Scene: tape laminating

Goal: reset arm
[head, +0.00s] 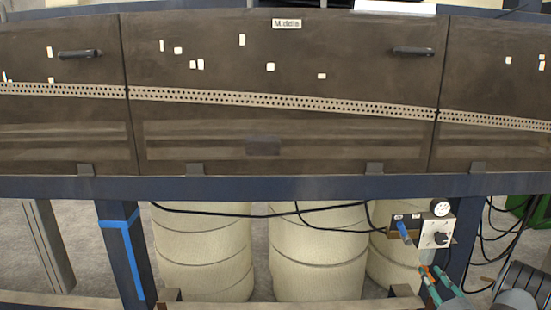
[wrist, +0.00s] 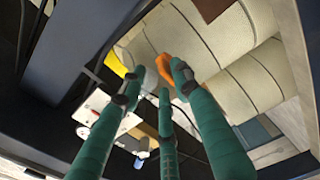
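My gripper (head: 433,273) has teal fingers with dark joints and shows at the lower right of the head view. It is just below the small control panel (head: 436,233) with its round gauge and blue handle. In the wrist view the fingers of my gripper (wrist: 158,80) stand apart, with no object clearly held between them. An orange piece (wrist: 172,72) shows by the fingertips; I cannot tell whether it is part of the gripper or lies beyond it. Most of my arm is outside the head view.
A dark machine front with closed panels and handles (head: 413,51) spans the top. A blue beam (head: 300,187) runs below it, with a blue leg (head: 122,255) at left. Cream rolls (head: 317,255) stand underneath. Black cables (head: 240,213) hang near the panel.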

